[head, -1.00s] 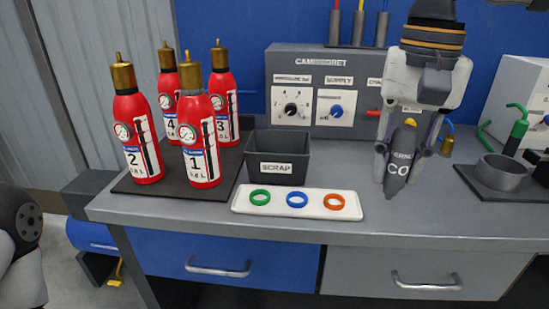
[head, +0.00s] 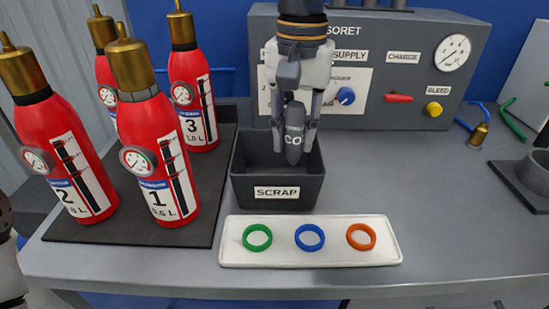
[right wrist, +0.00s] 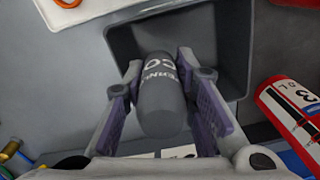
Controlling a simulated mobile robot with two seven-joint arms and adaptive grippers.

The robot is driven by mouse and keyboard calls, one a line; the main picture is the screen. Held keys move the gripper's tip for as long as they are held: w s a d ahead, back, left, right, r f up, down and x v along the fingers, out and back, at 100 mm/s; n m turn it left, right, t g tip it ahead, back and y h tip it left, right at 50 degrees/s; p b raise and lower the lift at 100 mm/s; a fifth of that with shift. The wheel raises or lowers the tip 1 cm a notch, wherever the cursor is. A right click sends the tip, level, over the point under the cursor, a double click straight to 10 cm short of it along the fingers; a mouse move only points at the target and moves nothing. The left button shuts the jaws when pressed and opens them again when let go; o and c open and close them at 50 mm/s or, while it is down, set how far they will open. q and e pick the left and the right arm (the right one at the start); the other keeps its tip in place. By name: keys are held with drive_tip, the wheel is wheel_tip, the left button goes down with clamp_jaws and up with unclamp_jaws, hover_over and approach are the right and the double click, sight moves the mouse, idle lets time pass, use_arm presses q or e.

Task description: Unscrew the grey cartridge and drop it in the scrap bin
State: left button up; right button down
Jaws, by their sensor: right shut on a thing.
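The grey cartridge (head: 294,135), with white lettering, is held upright between the fingers of my right gripper (head: 294,128). It also shows in the right wrist view (right wrist: 162,95), between both finger pads. The gripper is shut on it, over the opening of the scrap bin. The scrap bin (head: 277,192) is a dark open box with a SCRAP label on its front; its inside looks empty where it shows. The bin also shows in the right wrist view (right wrist: 232,50), beyond the cartridge. My left gripper is not in view; only a piece of arm shows at the left edge.
Several red extinguishers (head: 150,165) stand on a dark mat left of the bin. A white tray (head: 385,253) with green, blue and orange rings lies in front. The control panel (head: 405,75) stands behind. A grey round holder (head: 530,170) is at far right; the bench between is clear.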

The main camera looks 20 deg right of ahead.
drive_tip(key=f, duration=0.2)
drive_tip(key=w+a+f, duration=0.1)
drive_tip(key=f, duration=0.1)
drive_tip(key=w+a+f, duration=0.1)
drive_tip(key=f, duration=0.1)
drive_tip(key=shift+w+a, duration=0.1)
drive_tip(key=shift+f, duration=0.2)
drive_tip(key=shift+f, duration=0.1)
drive_tip(key=c, duration=1.3)
unclamp_jaws()
drive_tip(key=shift+f, duration=0.1)
